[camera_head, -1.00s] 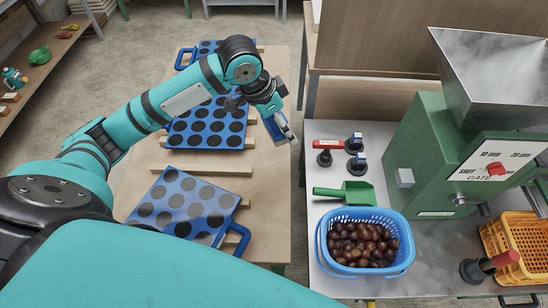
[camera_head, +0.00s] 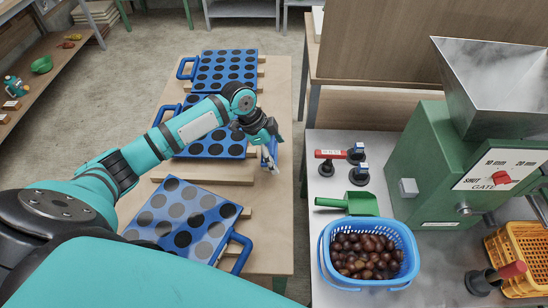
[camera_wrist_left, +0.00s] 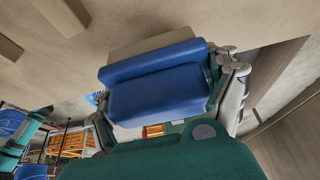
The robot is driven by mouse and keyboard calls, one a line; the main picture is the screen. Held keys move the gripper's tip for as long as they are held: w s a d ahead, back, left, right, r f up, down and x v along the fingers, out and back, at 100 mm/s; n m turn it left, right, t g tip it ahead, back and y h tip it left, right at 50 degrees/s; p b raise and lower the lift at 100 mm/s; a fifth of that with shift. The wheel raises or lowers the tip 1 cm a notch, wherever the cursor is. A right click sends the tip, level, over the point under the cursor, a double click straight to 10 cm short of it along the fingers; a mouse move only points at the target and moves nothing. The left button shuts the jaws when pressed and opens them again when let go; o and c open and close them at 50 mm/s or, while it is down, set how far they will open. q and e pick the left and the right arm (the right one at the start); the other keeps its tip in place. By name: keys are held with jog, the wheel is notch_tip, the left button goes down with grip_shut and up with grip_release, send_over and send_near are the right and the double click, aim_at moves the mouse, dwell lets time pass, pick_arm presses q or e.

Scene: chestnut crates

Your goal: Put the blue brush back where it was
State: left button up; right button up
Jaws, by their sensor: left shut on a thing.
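My left gripper (camera_head: 269,158) is shut on the blue brush (camera_head: 271,150), near the right edge of the wooden table (camera_head: 268,215). In the left wrist view the blue brush (camera_wrist_left: 158,90) sits between the fingers. Its grey-beige strip faces the tan surface beyond; I cannot tell whether it touches it. In the head view the gripper is to the right of the middle blue tray (camera_head: 220,146), with the brush largely hidden by the fingers. My right gripper is not in view.
Blue dotted trays lie on wooden slats, one near (camera_head: 180,215) and one far (camera_head: 228,68). Across a gap, the right bench holds a blue basket (camera_head: 333,283) of chestnuts, a green scoop (camera_head: 352,203), a red-handled tool (camera_head: 331,155), a green machine (camera_head: 430,165) and an orange basket (camera_head: 510,250).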

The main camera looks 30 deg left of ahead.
pick_arm(q)
jog(key=shift+f, duration=1.45)
jog(key=o, duration=0.8)
jog(key=shift+r, duration=0.25)
jog(key=v, duration=1.2)
jog(key=shift+b, duration=0.35)
jog(key=shift+d+f, duration=0.1)
jog(key=shift+f, duration=0.05)
